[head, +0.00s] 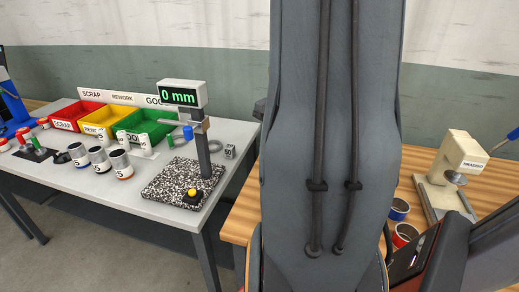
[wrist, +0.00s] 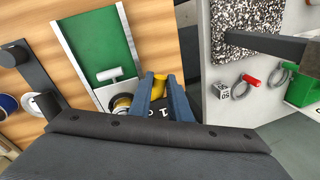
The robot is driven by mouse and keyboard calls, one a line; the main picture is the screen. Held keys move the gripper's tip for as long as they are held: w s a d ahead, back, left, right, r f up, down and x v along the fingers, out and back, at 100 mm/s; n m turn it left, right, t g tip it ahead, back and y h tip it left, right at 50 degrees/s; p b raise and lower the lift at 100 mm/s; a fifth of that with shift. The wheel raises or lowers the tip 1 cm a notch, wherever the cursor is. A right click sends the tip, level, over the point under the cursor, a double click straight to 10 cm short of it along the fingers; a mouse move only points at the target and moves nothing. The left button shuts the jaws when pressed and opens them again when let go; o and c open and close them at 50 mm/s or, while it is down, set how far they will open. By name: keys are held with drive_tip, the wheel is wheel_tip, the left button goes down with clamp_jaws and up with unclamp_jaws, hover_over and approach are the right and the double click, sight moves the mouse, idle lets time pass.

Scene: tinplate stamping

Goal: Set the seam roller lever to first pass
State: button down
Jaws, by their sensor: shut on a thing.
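In the wrist view my gripper (wrist: 160,88) points away from the camera, its two blue-grey fingers close together with a yellow piece (wrist: 160,77) between their tips. The piece looks like the grip of the seam roller lever; the fingers hide most of it. A dark plate (wrist: 158,112) with white marks, partly readable as 1 and 0, shows beneath the fingers. A yellow and black round part (wrist: 122,104) sits just left of them. I cannot tell which mark the lever points to. In the head view my arm hides the gripper and lever.
A green panel (wrist: 102,42) with a white T-handle (wrist: 109,74) lies beside the gripper on the wooden bench (head: 242,218). A beading-type machine (head: 459,158) and banded cans (head: 398,209) stand at right. The grey table (head: 140,190) holds bins and a 0 mm gauge (head: 181,93).

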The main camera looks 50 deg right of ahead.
drive_tip(key=shift+w, duration=0.15)
drive_tip(key=c, duration=1.6)
unclamp_jaws()
drive_tip(key=shift+c, duration=0.2)
wheel_tip(320, 180, up, 8)
drive_tip(key=s+p, duration=0.1)
drive_tip(key=p, duration=0.6)
drive_tip(key=shift+s+f, duration=0.15)
drive_tip(key=shift+s, duration=0.15)
